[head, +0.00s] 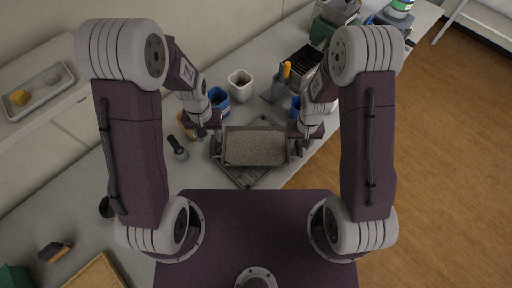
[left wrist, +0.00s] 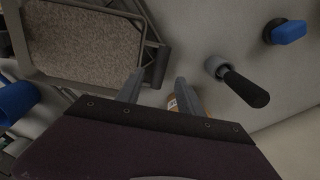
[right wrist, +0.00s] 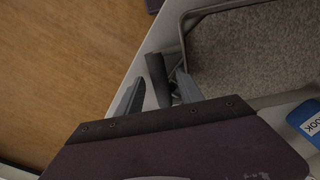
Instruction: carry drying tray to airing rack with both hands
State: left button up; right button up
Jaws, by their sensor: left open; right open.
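The drying tray (head: 230,162), filled with grey-brown soil (head: 255,147), sits on the bench in front of me. It lies over a dark slatted piece (head: 245,179) that sticks out from under it. My left gripper (head: 216,146) is at the tray's left end. In the left wrist view, its open fingers (left wrist: 160,76) are at the tray's dark handle (left wrist: 161,60). My right gripper (head: 297,145) is at the right end. In the right wrist view, its open fingers (right wrist: 160,78) stand on either side of a dark handle (right wrist: 157,70). I cannot tell which piece is the airing rack.
A dark slotted rack (head: 300,67) stands behind on the right. A white pot (head: 240,85) and blue cup (head: 219,101) stand behind the tray. A black-handled tool (head: 177,148) lies left of it. Wooden floor (head: 440,170) is open to the right.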

pick_arm(q)
notch_tip(320, 180, up, 6)
jog(key=shift+f, duration=0.1)
pick_arm(e)
notch_tip(320, 180, up, 12)
dwell(0.7)
pick_arm(q)
jog(key=s+a+r+t, duration=0.1)
jog(key=s+a+r, duration=0.1)
jog(key=s, duration=0.6)
pick_arm(e)
jog(key=s+d+r+t, duration=0.1)
jog(key=s+d, duration=0.1)
jog(key=s, duration=0.6)
jog(key=shift+r, duration=0.4)
